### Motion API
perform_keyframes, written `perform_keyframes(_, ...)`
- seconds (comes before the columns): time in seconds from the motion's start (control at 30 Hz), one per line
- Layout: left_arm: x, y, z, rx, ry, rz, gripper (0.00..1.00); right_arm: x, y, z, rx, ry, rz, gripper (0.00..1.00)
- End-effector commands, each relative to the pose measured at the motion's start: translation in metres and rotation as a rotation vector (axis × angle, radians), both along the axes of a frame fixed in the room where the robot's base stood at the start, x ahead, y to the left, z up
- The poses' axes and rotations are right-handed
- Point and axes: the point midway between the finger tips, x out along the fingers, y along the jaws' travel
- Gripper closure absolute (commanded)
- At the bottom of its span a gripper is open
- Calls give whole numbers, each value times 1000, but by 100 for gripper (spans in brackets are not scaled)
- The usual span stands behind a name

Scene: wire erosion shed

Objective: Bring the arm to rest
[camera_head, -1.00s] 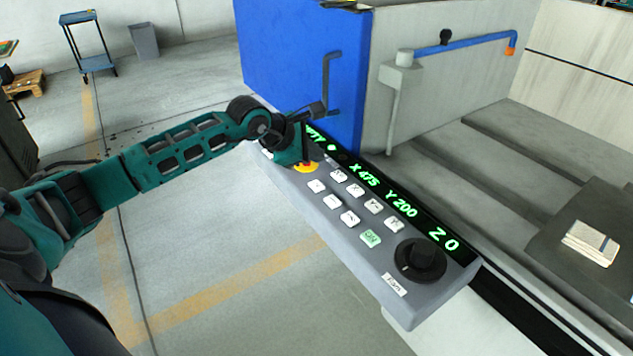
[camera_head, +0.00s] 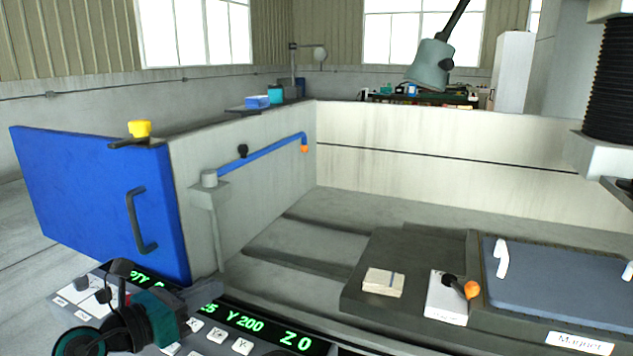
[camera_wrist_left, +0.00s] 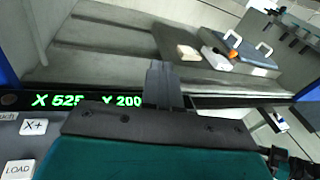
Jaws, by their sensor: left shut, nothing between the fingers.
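My left arm comes in at the bottom left of the head view. Its teal and dark left gripper (camera_head: 208,290) is shut and empty, over the grey control panel (camera_head: 215,343). It covers part of the panel's buttons and green display (camera_head: 240,320). In the left wrist view the shut fingers (camera_wrist_left: 163,84) stand in front of the display (camera_wrist_left: 60,101), which reads X 525 and Y 200. An X+ button (camera_wrist_left: 33,127) and a LOAD button (camera_wrist_left: 18,169) show at the left there. I cannot tell whether the gripper touches the panel. My right gripper is not in view.
Behind the panel stands a blue door (camera_head: 95,190) with a dark handle (camera_head: 138,222). A grey tank wall (camera_head: 265,165) carries a blue pipe (camera_head: 262,157). Inside lie a small block (camera_head: 383,282), a white pad (camera_head: 447,300) and a blue-grey plate (camera_head: 560,285) with white handles.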

Motion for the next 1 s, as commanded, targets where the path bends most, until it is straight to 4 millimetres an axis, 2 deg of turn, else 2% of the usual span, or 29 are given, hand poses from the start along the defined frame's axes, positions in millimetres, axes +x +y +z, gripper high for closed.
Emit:
perform_keyframes(0.03,-8,-10,12,-200,15,37,100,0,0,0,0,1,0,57)
perform_keyframes(0.1,-16,-10,29,-481,47,113,100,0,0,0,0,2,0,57)
perform_keyframes(0.2,-27,6,39,-870,121,256,100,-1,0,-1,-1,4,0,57)
perform_keyframes(0.27,-34,22,35,-1092,179,361,100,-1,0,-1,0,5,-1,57)
perform_keyframes(0.37,-52,49,11,-1440,298,566,100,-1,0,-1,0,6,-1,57)
perform_keyframes(0.43,-70,64,-16,-1661,393,733,100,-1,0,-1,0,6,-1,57)
perform_keyframes(0.53,-105,75,-61,-1929,539,996,100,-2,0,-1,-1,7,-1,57)
perform_keyframes(0.6,-132,75,-88,-2063,634,1169,100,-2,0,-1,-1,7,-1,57)
perform_keyframes(0.7,-167,68,-117,-2186,750,1381,100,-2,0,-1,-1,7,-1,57)
perform_keyframes(0.8,-199,58,-137,-2260,849,1562,100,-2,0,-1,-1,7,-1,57)
perform_keyframes(0.97,-245,38,-155,-2319,989,1819,100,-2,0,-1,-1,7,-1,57)
perform_keyframes(1.0,-256,33,-158,2297,-1011,-1859,100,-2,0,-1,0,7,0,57)
